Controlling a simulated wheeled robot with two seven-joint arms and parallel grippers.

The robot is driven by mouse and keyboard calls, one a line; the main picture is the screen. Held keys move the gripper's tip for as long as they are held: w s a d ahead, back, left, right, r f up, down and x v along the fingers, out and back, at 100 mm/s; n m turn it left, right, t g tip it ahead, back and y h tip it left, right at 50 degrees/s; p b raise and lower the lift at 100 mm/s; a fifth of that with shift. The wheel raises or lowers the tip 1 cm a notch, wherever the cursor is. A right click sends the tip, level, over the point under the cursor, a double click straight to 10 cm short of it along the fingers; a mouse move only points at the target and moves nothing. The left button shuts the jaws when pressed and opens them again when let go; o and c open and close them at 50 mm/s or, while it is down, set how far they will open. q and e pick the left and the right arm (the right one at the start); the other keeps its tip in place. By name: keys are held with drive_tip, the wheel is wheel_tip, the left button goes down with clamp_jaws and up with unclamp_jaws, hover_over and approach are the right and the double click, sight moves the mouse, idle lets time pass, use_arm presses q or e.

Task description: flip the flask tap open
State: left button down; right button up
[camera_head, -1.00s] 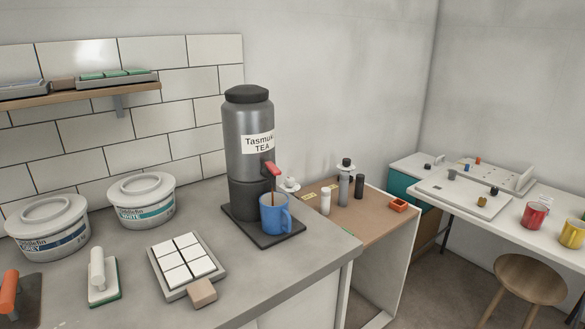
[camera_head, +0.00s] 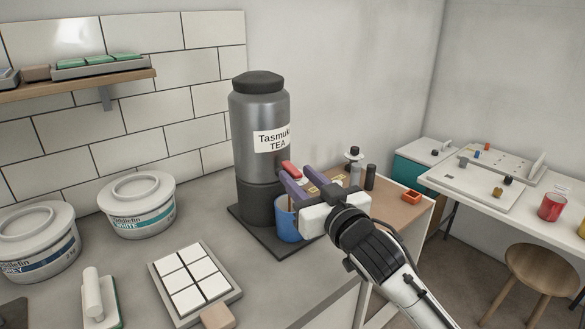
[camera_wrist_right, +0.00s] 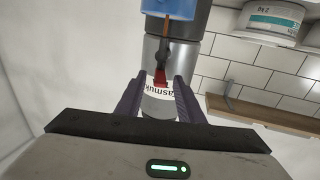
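The dark grey flask (camera_head: 262,125) with a black lid and a tea label stands upright on a dark tray (camera_head: 236,212). Its red tap (camera_head: 291,169) is at the front, partly behind my right gripper. In the right wrist view the red tap (camera_wrist_right: 160,77) is between the two fingers, with a gap on each side. My right gripper (camera_head: 288,183) is open around it; it also shows in the wrist view (camera_wrist_right: 157,88). A brown stream (camera_wrist_right: 166,46) runs between the tap and the blue mug (camera_wrist_right: 168,8). The mug (camera_head: 287,226) is partly hidden by my gripper. My left gripper is out of view.
Two white tubs (camera_head: 137,205) and (camera_head: 38,245) stand at the left. A tray of white tiles (camera_head: 194,278) and a beige block (camera_head: 217,316) lie in front. A brown side table (camera_head: 411,208) with small bottles is behind my right arm. Bare counter lies left of the flask.

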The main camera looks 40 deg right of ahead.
sight(299, 178)
drive_tip(key=shift+w+d, duration=0.2)
drive_tip(key=shift+w, duration=1.5)
clamp_jaws()
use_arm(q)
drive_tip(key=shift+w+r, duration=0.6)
